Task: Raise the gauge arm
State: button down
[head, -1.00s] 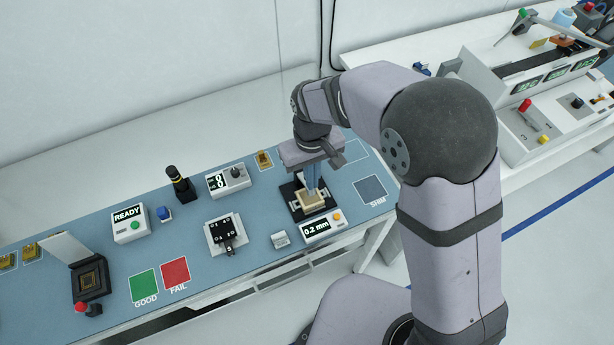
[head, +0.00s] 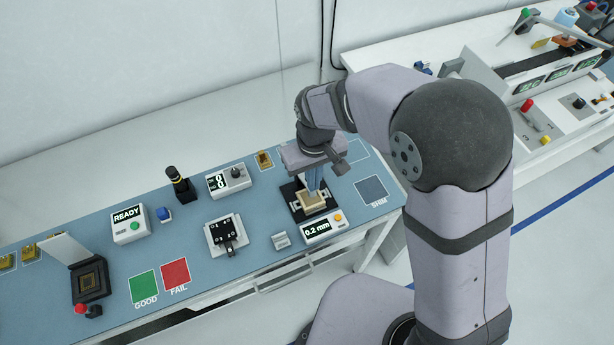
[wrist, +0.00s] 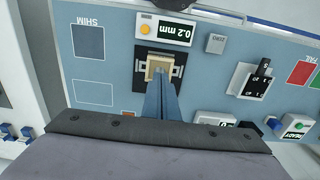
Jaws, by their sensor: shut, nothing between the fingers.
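The gauge station has a black base (head: 294,196) holding a beige block (head: 309,200), behind a white unit (head: 324,230) that reads 0.2 mm. In the wrist view the beige block (wrist: 158,65) sits in the black base (wrist: 139,80), beside the white display unit (wrist: 150,28). My gripper (head: 314,190) is shut and empty, pointing down at the beige block. In the wrist view the gripper's tips (wrist: 163,75) overlap the block's near part; I cannot tell if they touch it. I cannot pick out a separate gauge arm; my fingers hide part of the station.
A black device on a white plate (head: 226,235) stands farther left. The SHIM square (head: 371,188) to the right is empty. A grey box with a knob (head: 229,181) stands at the back.

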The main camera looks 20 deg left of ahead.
jog(key=shift+s+d, duration=0.15)
jog(key=shift+s, duration=0.05)
dwell(0.3)
notch_tip(320, 180, up, 7)
jog(key=p, duration=0.6)
dwell(0.7)
